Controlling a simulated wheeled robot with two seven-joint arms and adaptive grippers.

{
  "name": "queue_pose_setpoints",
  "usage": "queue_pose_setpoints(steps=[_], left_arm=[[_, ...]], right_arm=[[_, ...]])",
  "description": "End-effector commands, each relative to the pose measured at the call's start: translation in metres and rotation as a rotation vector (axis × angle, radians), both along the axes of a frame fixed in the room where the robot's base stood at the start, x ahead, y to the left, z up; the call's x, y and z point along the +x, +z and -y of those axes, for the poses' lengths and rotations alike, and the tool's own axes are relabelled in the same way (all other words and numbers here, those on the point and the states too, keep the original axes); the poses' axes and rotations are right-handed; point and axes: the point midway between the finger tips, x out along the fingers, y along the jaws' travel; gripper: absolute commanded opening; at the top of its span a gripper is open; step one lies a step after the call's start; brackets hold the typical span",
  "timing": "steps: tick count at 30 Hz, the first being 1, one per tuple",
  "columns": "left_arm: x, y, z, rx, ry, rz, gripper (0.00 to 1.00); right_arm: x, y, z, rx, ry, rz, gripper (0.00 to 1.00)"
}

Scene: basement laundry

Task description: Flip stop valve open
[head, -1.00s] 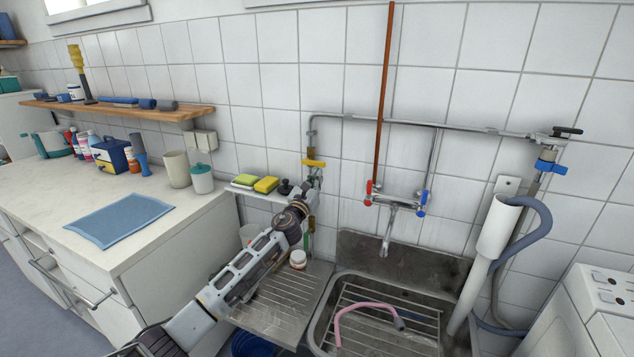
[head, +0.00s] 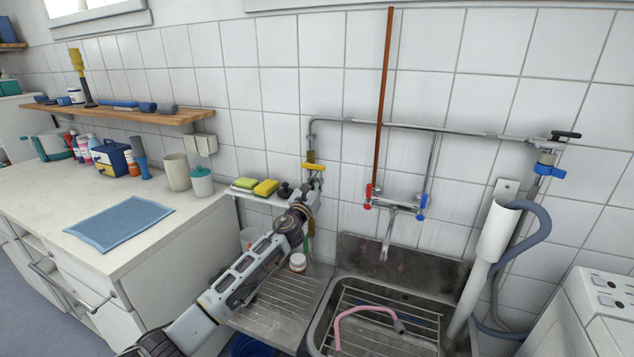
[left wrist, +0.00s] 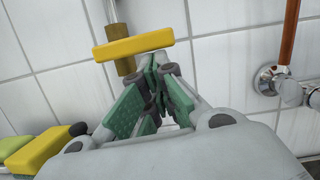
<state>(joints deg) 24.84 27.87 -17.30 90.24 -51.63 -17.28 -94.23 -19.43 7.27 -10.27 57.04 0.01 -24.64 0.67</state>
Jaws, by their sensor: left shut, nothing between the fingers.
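The stop valve's yellow lever (head: 314,167) lies crosswise on the vertical pipe left of the sink tap, above the drainboard. In the left wrist view the yellow lever (left wrist: 134,47) spans the brass valve body (left wrist: 125,66), its right end a little higher. My left gripper (head: 314,186) is just below the lever in the head view. Its fingertips (left wrist: 156,66) are closed together with nothing between them, close to the lever's right part. I cannot tell whether they touch it. My right gripper is not in view.
A mixer tap (head: 395,206) with red and blue handles hangs over the steel sink (head: 340,300). Sponges (head: 265,188) sit on a small shelf left of the gripper. A blue-handled valve (head: 549,169) and a grey hose (head: 540,225) are at right.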

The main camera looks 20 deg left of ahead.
Motion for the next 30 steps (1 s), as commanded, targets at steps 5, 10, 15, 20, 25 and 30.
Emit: queue_pose_setpoints(steps=[5, 10, 15, 20, 25, 30], left_arm=[[0.000, 0.002, 0.001, -0.025, 0.001, 0.000, 0.00], [0.000, 0.003, 0.002, -0.052, 0.001, 0.000, 0.00], [0.000, 0.007, 0.004, -0.098, -0.001, 0.001, 0.00], [0.000, 0.012, 0.006, -0.176, 0.000, 0.002, 0.00], [0.000, 0.022, 0.010, -0.313, 0.000, 0.004, 0.00], [0.000, 0.032, 0.012, -0.466, 0.000, 0.005, 0.00]], right_arm=[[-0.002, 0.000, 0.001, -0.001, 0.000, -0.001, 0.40], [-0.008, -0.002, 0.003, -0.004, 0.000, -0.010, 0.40], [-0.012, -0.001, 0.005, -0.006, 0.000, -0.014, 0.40], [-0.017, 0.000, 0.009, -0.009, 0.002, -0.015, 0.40], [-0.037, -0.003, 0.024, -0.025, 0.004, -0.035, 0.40], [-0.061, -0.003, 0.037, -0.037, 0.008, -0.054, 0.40]])
